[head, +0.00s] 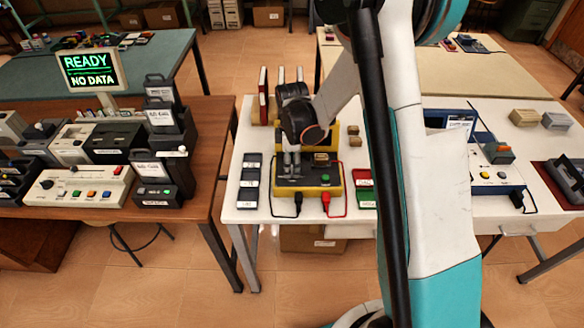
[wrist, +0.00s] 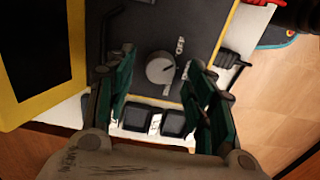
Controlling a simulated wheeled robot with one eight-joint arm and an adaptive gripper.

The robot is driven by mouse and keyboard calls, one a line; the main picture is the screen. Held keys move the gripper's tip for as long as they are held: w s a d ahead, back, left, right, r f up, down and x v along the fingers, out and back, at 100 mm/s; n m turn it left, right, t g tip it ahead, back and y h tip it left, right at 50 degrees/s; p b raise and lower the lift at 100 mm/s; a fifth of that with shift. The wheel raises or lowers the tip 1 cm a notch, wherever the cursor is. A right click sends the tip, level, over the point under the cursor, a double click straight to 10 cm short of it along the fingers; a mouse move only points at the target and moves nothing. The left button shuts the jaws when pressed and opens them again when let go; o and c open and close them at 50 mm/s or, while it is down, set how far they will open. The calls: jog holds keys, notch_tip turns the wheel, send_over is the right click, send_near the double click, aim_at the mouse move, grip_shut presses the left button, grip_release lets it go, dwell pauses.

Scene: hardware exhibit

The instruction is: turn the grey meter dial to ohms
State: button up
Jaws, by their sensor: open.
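The yellow-edged meter (head: 325,193) lies on the white table in the head view, with a dark panel. In the wrist view its dark face (wrist: 200,18) carries a round grey dial (wrist: 157,70) with a light pointer mark. An "OFF" label stands beside the dial; other lettering near it is too blurred to read. My gripper (head: 291,172) is over the meter in the head view. In the wrist view its open green-padded fingers (wrist: 161,78) show on either side of the dial. Whether they touch it, I cannot tell. The arm hides part of the meter in the head view.
A black lead (head: 298,203) and a red lead (head: 326,203) leave the meter's front. A brown table (head: 215,150) with several instruments stands at the left.

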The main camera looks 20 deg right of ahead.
jog(key=shift+f, duration=0.65)
jog(key=c, duration=1.1)
